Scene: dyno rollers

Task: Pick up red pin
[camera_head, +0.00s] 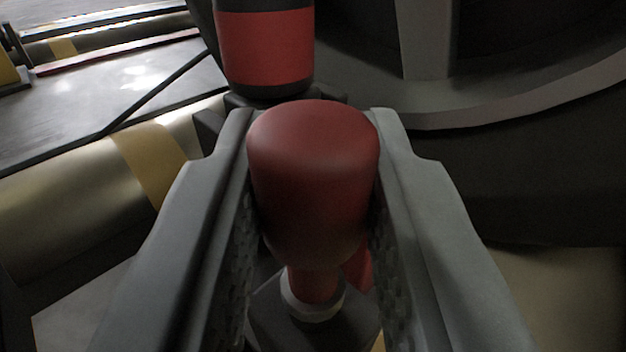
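The red pin (313,180) is in the middle of the view, upright, with a rounded head. Its narrower red stem runs down into a pale ring on a dark block. My gripper (312,125) has one grey finger on each side of the pin's head. The textured inner pads appear to press against the head on both sides, with no clear gap. The lower end of the stem is hidden in the ring and block.
A second red cylinder with dark bands (265,48) stands just behind the pin. A metal roller with a yellow band (150,160) lies to the left. A large dark wheel (500,110) fills the upper right. A grey flat surface (120,95) is at upper left.

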